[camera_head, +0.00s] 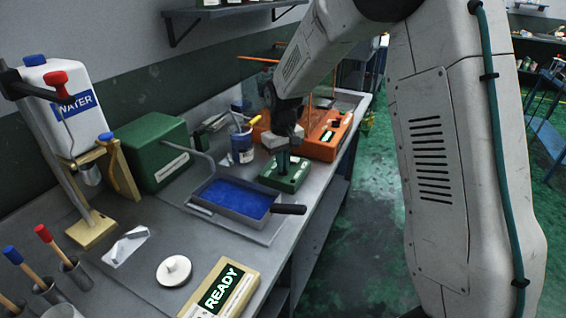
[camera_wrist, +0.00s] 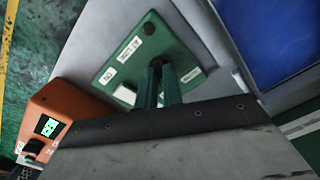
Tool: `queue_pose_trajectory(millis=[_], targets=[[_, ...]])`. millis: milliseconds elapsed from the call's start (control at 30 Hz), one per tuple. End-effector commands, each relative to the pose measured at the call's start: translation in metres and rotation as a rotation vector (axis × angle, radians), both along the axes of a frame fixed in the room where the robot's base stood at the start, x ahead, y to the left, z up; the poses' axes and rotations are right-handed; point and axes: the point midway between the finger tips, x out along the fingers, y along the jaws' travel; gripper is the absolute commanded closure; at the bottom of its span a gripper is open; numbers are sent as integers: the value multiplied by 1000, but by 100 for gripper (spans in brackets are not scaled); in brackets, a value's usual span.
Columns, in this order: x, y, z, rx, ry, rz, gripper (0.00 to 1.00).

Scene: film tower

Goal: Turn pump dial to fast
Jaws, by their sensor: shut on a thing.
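The green pump box (camera_head: 291,182) stands on the bench behind the blue-filled tray. It also shows in the wrist view (camera_wrist: 176,45), with small white labels and a white square button (camera_wrist: 125,95) on its top. My gripper (camera_head: 284,163) points down onto the box top. In the wrist view its two green fingers (camera_wrist: 159,66) are shut close together over a dark dial, which is mostly hidden between them. I cannot tell which way the dial points. The label lettering is too small to read surely.
A grey tray with blue liquid (camera_head: 228,208) and a black handle sits in front of the box. An orange unit (camera_head: 322,140) stands close behind it. A blue can (camera_head: 242,150) is to the left. A READY sign (camera_head: 222,290) lies at the front.

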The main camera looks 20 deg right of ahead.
Motion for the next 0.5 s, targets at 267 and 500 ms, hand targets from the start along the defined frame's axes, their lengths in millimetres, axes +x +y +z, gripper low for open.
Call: queue_pose_trajectory(millis=[267,500], targets=[[1,0,1,0,-4,-1,70],[1,0,1,0,-2,0,70]])
